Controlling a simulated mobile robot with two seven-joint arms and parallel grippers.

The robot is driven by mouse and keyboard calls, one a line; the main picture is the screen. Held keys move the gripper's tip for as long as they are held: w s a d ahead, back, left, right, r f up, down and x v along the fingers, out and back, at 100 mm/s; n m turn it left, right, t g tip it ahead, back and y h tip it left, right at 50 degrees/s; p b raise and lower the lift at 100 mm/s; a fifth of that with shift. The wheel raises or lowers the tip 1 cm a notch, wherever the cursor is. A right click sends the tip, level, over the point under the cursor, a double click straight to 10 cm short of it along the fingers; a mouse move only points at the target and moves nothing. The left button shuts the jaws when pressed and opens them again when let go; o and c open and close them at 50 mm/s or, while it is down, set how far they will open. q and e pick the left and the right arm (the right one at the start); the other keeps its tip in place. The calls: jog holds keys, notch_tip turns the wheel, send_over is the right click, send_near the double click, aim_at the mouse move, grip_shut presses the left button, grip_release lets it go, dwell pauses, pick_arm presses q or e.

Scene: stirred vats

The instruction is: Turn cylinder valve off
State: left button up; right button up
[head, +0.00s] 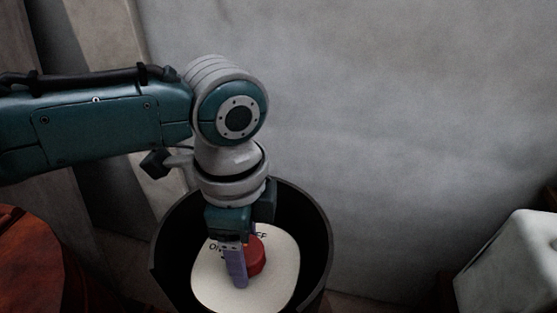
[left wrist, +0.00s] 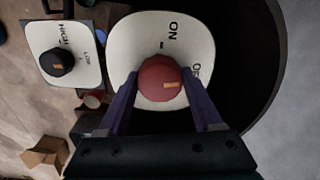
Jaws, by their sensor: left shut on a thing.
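The valve knob is a red round knob (head: 255,257) on a cream dial plate (head: 280,285) with ON and OFF lettering, set inside a dark round vat (head: 318,235). In the head view one finger hides part of the knob and lettering. My right gripper is not seen.
In the left wrist view a second cream plate (left wrist: 85,42) with HIGH and LOW lettering carries a black knob (left wrist: 57,62). A brown box (left wrist: 43,152) lies on the floor. A pale block (head: 510,265) stands right, a reddish-brown round thing (head: 35,260) left. A grey wall is behind.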

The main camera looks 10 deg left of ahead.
pick_arm(q)
jog(key=shift+m, duration=0.8)
jog(key=o, duration=1.4)
notch_tip(320, 180, up, 10)
jog(key=shift+b, duration=0.5)
